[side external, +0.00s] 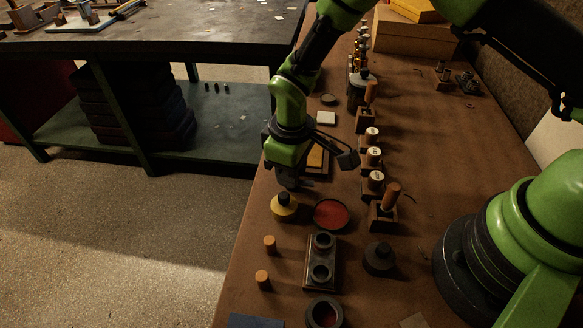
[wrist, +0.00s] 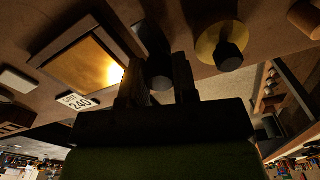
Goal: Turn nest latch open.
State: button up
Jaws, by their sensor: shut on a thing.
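My gripper (side external: 288,182) points down at the left part of the brown bench. In the wrist view, its two dark fingers (wrist: 158,84) are on either side of a dark cylindrical knob (wrist: 157,66), and they are shut on it. I cannot tell for sure whether this knob is the nest latch. A wood-framed block with a shiny brass-coloured face (wrist: 85,62) lies beside the knob, with a white tag reading 240 (wrist: 76,102) at its edge. In the side view this block (side external: 317,160) is partly hidden behind my gripper.
A yellow disc with a black knob (side external: 284,207) stands close in front of my gripper. A red round dish (side external: 331,214) and a two-ring block (side external: 321,265) are nearby. Several wooden-handled tools (side external: 373,157) line the right. The bench's left edge is close.

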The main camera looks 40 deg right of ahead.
jog(key=o, duration=0.9)
